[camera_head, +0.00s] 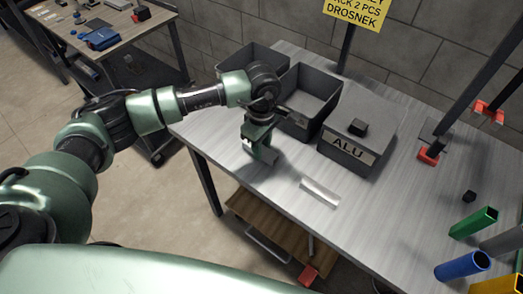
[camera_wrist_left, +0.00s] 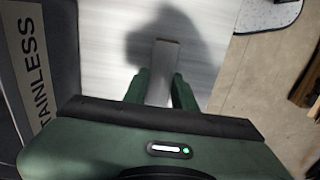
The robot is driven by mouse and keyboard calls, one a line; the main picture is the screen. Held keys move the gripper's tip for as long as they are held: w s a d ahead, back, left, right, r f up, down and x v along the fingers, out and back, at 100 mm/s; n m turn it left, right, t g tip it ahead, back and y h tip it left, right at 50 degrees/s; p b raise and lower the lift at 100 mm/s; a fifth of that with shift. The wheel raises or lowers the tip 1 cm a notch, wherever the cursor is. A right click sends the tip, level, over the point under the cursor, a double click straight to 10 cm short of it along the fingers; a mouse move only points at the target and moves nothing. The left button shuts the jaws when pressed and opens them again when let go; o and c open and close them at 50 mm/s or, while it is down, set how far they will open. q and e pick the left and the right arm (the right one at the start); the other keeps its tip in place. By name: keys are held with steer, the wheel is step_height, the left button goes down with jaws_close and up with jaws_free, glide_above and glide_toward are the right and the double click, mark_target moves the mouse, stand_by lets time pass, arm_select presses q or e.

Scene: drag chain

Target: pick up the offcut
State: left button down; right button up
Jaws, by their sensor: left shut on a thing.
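My left gripper (camera_head: 264,156) is low over the workbench, in front of the dark bins. In the left wrist view its green fingers (camera_wrist_left: 160,92) are closed on a grey, flat metal piece, the offcut (camera_wrist_left: 163,68). The offcut sticks out beyond the fingertips, over the light bench top and a dark shadow. In the head view the gripper and arm largely hide it, so its height above the bench is hard to tell. A separate silver strip (camera_head: 319,193) lies flat on the bench, right of the gripper. My right gripper is not in view.
Open dark bins (camera_head: 309,94) stand behind the gripper, beside a box labelled ALU (camera_head: 347,149) with a black block on top. A STAINLESS label (camera_wrist_left: 26,65) is close at left in the wrist view. Coloured tubes (camera_head: 462,266) stand at right. The bench's front edge is near.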

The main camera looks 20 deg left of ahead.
arm_select(q)
step_height(320, 180, up, 18)
steer(key=b, duration=0.2)
steer(key=shift+r+b, duration=0.2)
steer(key=shift+b, duration=0.2)
stand_by(0.4)
